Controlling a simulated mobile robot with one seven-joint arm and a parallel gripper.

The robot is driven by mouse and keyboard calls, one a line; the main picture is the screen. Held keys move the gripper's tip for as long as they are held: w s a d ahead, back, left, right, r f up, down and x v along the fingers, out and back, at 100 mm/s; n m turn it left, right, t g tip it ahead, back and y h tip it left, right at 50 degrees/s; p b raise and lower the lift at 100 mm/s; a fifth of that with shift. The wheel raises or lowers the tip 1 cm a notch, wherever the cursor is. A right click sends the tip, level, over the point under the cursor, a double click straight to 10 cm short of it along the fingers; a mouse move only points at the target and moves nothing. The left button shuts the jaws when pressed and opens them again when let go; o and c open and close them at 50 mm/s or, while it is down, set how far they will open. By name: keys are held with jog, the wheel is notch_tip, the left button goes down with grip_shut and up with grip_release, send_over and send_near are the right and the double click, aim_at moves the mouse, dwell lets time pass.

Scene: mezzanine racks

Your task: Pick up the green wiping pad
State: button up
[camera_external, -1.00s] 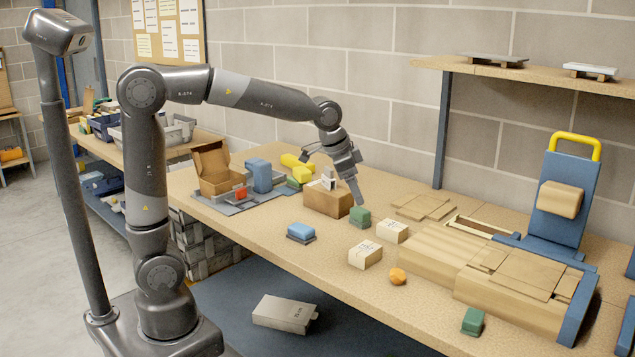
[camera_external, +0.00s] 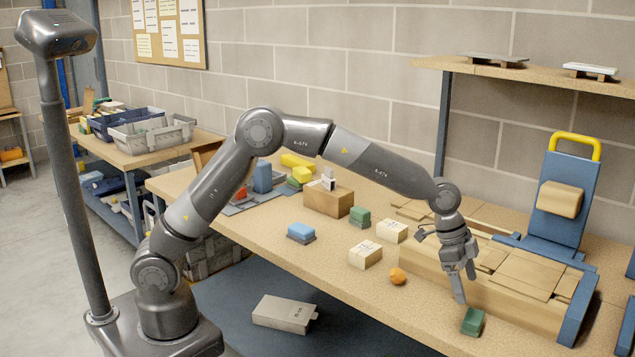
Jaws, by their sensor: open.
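A small green block-shaped pad (camera_external: 473,321) lies near the front edge of the workbench, at the lower right. A second green block (camera_external: 359,216) with a darker base sits mid-bench, beside a brown box. I cannot tell for certain from looks which is the wiping pad. My gripper (camera_external: 465,288) points down, just above and to the left of the front green pad. Its jaws are open and nothing is between them. The gap between fingertips and pad is small; contact cannot be told.
Wooden planks and cardboard pieces (camera_external: 430,258) lie right behind my gripper. An orange lump (camera_external: 397,276), small cream boxes (camera_external: 365,254) and a blue sponge-like block (camera_external: 301,231) stand to the left. A blue upright with a yellow handle (camera_external: 575,146) rises at the right. The front-centre bench is fairly clear.

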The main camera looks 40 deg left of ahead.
aim_at(474, 316)
jog(key=x, duration=0.9)
jog(key=shift+d+f, duration=0.1)
jog(key=shift+f, duration=0.3)
jog(key=shift+c, duration=0.2)
jog(key=c, duration=1)
